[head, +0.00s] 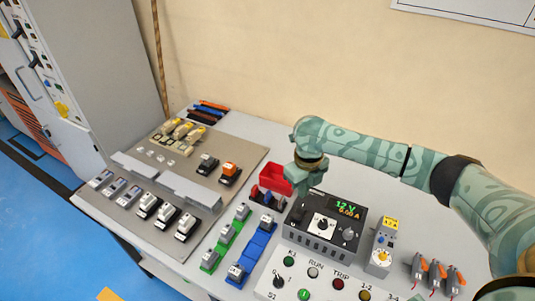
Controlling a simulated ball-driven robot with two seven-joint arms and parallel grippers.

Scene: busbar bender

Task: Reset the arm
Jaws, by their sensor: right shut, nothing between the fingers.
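My right arm (370,150) comes in from the right, patterned pale and dark green. It reaches across the back of the table and bends down at the wrist. My right gripper (298,209) points down beside the upper left corner of the black power supply (318,248), whose display reads 12 V and 6.00 A. The gripper is shut and holds nothing. It is small here, and I cannot tell whether its tips touch anything. My left gripper is not in view.
A red bin (274,179) stands just left of the gripper. Blue (258,243) and green (229,236) blocks lie in front. A button panel (322,281), a grey relay module (382,252) and orange-levered connectors (436,272) sit right. A component board (235,152) fills the left.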

